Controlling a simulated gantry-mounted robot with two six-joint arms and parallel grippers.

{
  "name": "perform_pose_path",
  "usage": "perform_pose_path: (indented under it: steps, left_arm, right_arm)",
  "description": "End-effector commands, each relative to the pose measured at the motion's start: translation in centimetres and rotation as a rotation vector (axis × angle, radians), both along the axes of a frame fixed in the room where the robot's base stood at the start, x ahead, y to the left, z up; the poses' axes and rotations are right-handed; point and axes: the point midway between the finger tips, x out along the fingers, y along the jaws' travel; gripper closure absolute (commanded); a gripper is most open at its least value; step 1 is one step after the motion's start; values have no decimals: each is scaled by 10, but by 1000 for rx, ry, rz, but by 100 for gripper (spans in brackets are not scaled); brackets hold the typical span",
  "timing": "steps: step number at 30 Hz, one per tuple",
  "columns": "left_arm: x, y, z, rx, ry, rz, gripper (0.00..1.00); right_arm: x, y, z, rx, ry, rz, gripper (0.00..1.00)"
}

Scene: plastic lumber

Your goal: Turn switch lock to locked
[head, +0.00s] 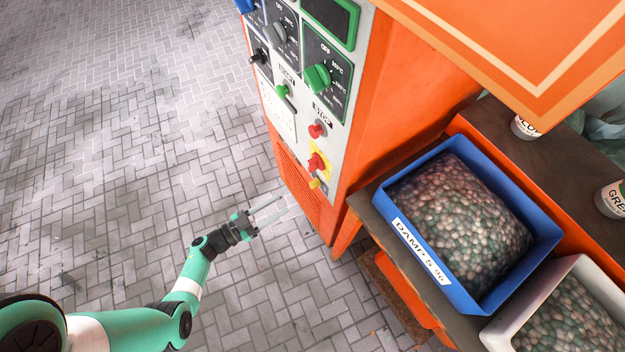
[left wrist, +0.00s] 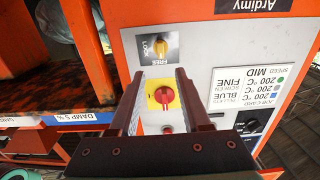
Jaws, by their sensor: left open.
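The switch lock is a small yellow knob (left wrist: 160,45) on a grey plate marked LOCK and FREE. It sits low on the panel, just below a red knob on a yellow square (left wrist: 163,96). In the head view the yellow knob (head: 315,183) is small and its setting cannot be read. In the left wrist view, which looks upside down, its exact pointing is too small to be sure of. My left gripper (head: 281,205) is open and empty, apart from the panel, left of and below the knob. Its fingers (left wrist: 160,74) frame the red knob in the wrist view. My right gripper is not in view.
The orange machine's panel carries a green dial (head: 317,78) and a red stop button (head: 317,130) above the lock. A blue bin of pellets (head: 448,280) and a white bin (head: 500,333) stand to the right. The paved floor (head: 120,150) at left is clear.

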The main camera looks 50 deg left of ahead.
Motion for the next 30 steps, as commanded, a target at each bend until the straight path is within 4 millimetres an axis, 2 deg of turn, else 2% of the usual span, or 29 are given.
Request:
perform_pose_path:
  steps: [5, 8, 15, 18, 23, 30]
  left_arm:
    - [14, -3, -2, 5, -2, -7, 52]
    - [31, -8, -3, 3, -4, -10, 52]
    - [85, -17, -3, 5, -5, -8, 52]
    - [102, -20, -3, 5, -4, -6, 52]
    - [114, -22, -1, 3, -4, -4, 52]
    - [115, -22, 0, 3, -3, -2, 52]
  right_arm:
    - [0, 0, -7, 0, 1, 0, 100]
    - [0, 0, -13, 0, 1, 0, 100]
    - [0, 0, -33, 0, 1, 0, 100]
    - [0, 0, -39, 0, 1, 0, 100]
    - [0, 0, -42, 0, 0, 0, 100]
    - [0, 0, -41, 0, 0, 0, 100]
